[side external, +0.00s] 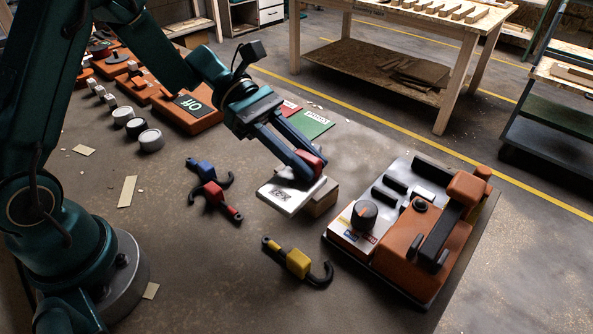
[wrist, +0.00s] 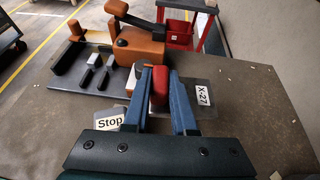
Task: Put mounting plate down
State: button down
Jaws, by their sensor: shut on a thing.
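The mounting plate (side external: 285,200) is a light grey plate with a dark printed label and a red grip on top. My gripper (side external: 308,165) is shut on the red grip from above. In the wrist view the blue fingers of my gripper (wrist: 159,88) close on both sides of the red grip. The plate (wrist: 208,112) shows there with its white X-27 label, partly hidden by the fingers. A wooden block (side external: 322,203) is at the plate's right side; I cannot tell whether the plate rests on it or hangs just above the table.
An orange machine on a base (side external: 390,262) stands to the right. Blue, red and yellow hooked tools (side external: 298,263) lie left and in front. Green (side external: 313,124) and red cards lie behind. A Stop label (wrist: 110,120) shows in the wrist view.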

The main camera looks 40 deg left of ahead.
jog(key=d, duration=0.5)
jog(key=g, duration=0.1)
send_over(369, 299)
jog(key=shift+m, duration=0.4)
notch_tip(369, 299, down, 7)
jog(key=shift+r, duration=0.15)
jog(key=shift+f, duration=2.05)
jog(key=shift+f, duration=0.15)
jog(key=c, duration=1)
grip_release()
